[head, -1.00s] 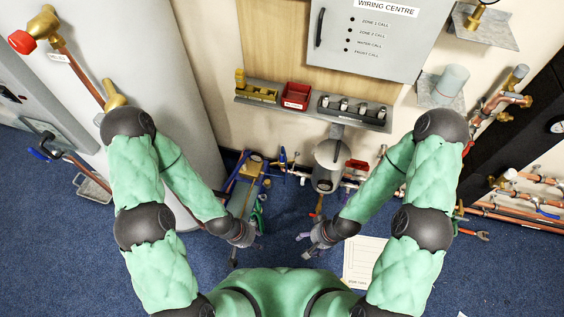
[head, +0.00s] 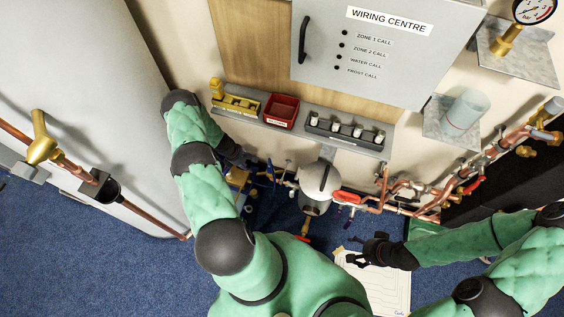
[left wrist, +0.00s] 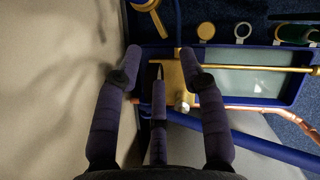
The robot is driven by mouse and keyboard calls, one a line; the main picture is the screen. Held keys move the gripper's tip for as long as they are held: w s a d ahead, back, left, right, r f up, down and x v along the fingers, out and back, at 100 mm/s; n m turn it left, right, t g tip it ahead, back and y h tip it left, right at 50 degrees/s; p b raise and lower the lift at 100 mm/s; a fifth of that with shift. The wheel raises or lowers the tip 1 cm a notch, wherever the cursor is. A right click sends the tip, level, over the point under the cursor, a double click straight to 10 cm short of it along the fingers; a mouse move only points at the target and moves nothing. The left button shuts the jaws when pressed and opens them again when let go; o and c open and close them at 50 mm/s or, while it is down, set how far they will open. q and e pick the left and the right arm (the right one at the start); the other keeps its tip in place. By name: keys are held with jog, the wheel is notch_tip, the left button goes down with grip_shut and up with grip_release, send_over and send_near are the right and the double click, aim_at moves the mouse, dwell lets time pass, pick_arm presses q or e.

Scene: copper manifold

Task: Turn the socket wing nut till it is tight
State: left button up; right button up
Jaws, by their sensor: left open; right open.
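I cannot pick out the socket wing nut with certainty. In the left wrist view a brass fitting (left wrist: 181,88) with a small pale knob sits beside and beyond the fingers, and a brass rod (left wrist: 250,68) runs right from it. My left gripper (left wrist: 163,60) is open with its fingers spread. Nothing is seen held between them. In the head view my left gripper (head: 248,162) is small and partly hidden, near the blue-framed gear under the shelf. My right gripper (head: 354,256) is open and empty above the white sheet on the floor.
A blue tray (left wrist: 292,92) lies beyond the left fingers, and a pale wall stands close at their left. In the head view a shelf (head: 253,119) holds yellow, red and dark holders. A grey vessel (head: 318,182) and copper pipes (head: 400,187) line the wall. A white sheet (head: 385,287) lies on the floor.

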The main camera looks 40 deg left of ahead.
pick_arm(q)
jog(key=b+x, duration=0.1)
jog(key=x, duration=0.2)
jog(key=b+x, duration=0.2)
jog(key=x, duration=0.2)
jog(key=b+x, duration=0.1)
jog(key=x, duration=0.2)
jog(key=shift+w+a+f+b, duration=0.1)
jog(key=shift+w+f+b, duration=0.2)
jog(key=shift+w+f, duration=0.05)
grip_shut()
